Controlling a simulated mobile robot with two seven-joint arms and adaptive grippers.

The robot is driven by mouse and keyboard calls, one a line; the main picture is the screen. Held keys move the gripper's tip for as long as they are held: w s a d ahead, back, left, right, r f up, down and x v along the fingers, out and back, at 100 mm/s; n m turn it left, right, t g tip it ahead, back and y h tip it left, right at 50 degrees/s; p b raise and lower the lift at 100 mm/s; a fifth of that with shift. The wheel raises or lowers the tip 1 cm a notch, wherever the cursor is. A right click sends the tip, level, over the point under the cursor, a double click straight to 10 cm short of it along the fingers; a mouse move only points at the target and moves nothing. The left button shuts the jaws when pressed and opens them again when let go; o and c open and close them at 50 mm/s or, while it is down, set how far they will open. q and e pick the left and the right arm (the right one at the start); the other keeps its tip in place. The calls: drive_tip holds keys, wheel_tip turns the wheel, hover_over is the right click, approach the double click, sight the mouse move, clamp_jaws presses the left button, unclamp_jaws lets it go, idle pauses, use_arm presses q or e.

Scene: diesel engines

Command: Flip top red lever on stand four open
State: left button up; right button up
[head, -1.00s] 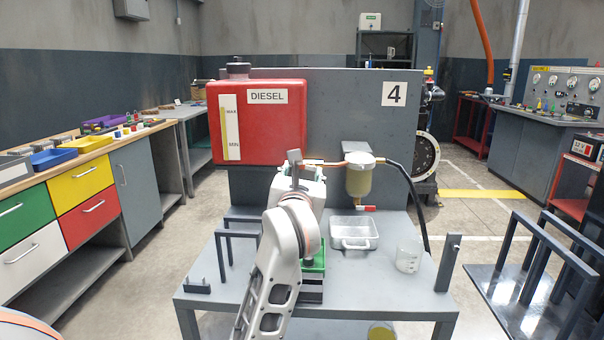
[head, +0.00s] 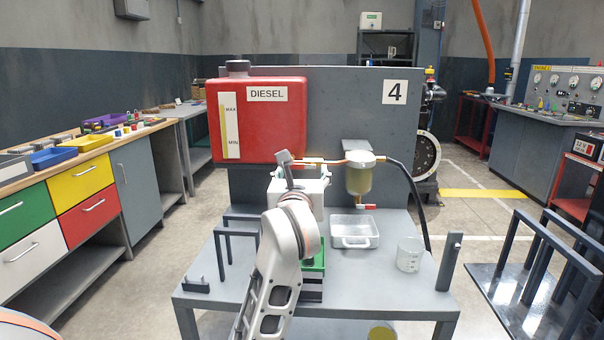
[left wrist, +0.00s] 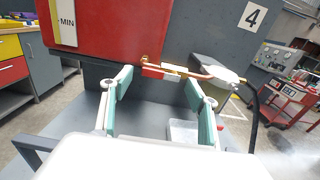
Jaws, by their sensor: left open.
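Stand four is a grey panel (head: 340,110) with a 4 label and a red diesel tank (head: 262,130). In the left wrist view, the top red lever (left wrist: 152,72) lies along the fuel pipe (left wrist: 195,73) just below the tank. In the head view my left gripper mostly hides that spot. My left gripper (head: 288,158) is in front of the tank's lower right corner; its fingers in the left wrist view (left wrist: 157,95) are apart and empty. The lever appears in the gap, beyond the fingers; contact is not visible. My right gripper is not in view.
A fuel filter (head: 360,175) with a lower red lever (head: 366,207) hangs right of the gripper. A clear tray (head: 353,244) and beaker (head: 409,255) stand on the stand's shelf (head: 370,285). A black hose (head: 417,205) curves down at right.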

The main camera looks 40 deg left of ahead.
use_arm(q)
drive_tip(key=v, duration=1.2)
idle(0.3)
